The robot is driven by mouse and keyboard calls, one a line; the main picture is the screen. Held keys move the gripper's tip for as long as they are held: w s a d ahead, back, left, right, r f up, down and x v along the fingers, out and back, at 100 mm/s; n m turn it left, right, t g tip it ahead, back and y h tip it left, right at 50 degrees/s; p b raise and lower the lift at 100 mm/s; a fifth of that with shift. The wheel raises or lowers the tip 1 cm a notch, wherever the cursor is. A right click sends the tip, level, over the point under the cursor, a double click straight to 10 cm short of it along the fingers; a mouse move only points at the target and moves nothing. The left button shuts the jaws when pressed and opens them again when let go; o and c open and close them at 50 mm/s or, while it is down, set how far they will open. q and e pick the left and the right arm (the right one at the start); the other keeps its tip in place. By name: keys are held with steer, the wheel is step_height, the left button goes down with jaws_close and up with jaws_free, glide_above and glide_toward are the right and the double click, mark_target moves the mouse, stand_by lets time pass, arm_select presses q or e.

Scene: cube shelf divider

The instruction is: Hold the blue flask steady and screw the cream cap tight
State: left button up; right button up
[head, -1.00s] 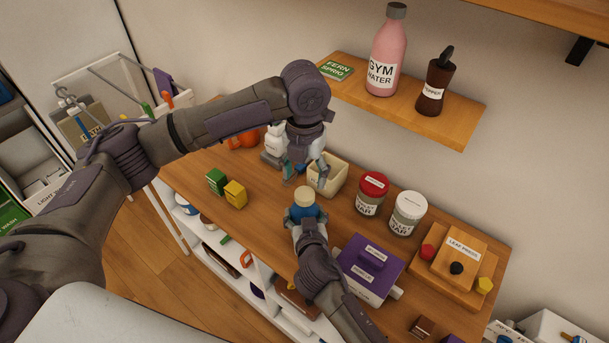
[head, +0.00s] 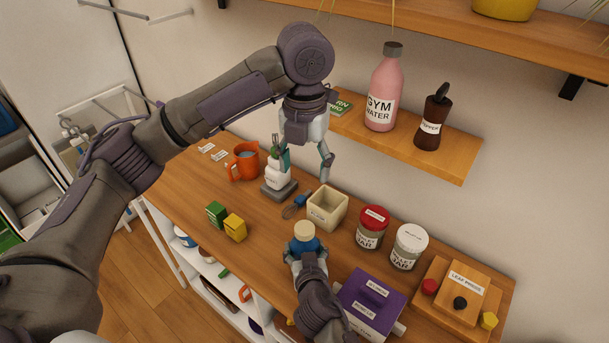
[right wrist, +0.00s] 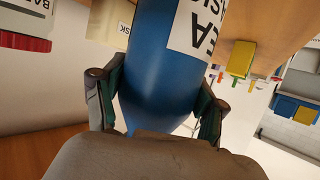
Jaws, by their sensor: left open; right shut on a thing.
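The blue flask (head: 305,244) stands on the wooden table in the head view, with the cream cap (head: 304,231) on its top. How tight the cap sits cannot be seen. My right gripper (head: 306,258) is shut around the flask's body. In the right wrist view the blue flask (right wrist: 170,60) fills the middle, with a finger of my right gripper (right wrist: 157,105) on each side and a white label on it. My left gripper (head: 305,162) is open and empty, pointing down above the table, up and behind the flask and apart from the cap.
A cream open box (head: 327,208) stands just behind the flask, beside a blue-handled tool (head: 295,205). Jars with red (head: 374,217) and white lids (head: 411,236) stand right. A purple box (head: 371,303) is close by my right arm. Green and yellow blocks (head: 235,227) lie left.

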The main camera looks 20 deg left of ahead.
steer(key=o, duration=1.3)
steer(key=shift+o, duration=0.2)
steer(key=v, duration=1.2)
